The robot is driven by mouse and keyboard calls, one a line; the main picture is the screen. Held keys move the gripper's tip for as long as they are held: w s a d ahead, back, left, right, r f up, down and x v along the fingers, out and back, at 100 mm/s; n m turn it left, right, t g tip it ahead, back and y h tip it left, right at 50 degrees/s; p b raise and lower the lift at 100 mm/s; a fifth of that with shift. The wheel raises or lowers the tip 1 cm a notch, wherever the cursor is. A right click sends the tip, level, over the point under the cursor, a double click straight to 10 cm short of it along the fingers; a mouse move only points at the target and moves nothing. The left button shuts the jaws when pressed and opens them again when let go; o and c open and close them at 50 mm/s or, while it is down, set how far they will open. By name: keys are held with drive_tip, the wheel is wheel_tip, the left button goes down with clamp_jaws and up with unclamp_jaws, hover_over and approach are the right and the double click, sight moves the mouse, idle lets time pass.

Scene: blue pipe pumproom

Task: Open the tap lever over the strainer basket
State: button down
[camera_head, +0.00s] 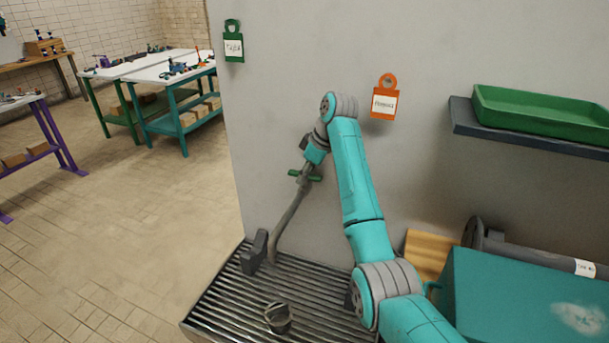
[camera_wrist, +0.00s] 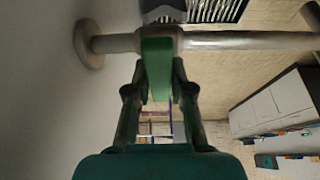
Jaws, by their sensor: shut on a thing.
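The green tap lever (camera_head: 308,178) sits on a grey pipe tap (camera_head: 289,218) that slants down over the slatted grate. In the wrist view the lever (camera_wrist: 157,68) stands between the two fingers of my gripper (camera_wrist: 159,84), which is shut on it. My gripper (camera_head: 305,166) also shows at the lever in the head view, partly hidden by my wrist. A small dark round cup (camera_head: 278,318), perhaps the strainer basket, is on the grate in front. I see no water flowing.
The slatted grate (camera_head: 225,308) lies below the tap, with a dark grey block (camera_head: 255,252) on it. A grey wall (camera_head: 275,110) carries green (camera_head: 233,46) and orange (camera_head: 385,103) tags. A shelf with a green tray (camera_head: 540,118) is at right. A teal box (camera_head: 520,300) stands front right.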

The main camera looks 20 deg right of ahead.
drive_tip(key=n, duration=0.2)
drive_tip(key=n+g, duration=0.1)
drive_tip(key=n, duration=0.1)
drive_tip(key=shift+n+g+y, duration=0.3)
drive_tip(key=c, duration=1)
unclamp_jaws()
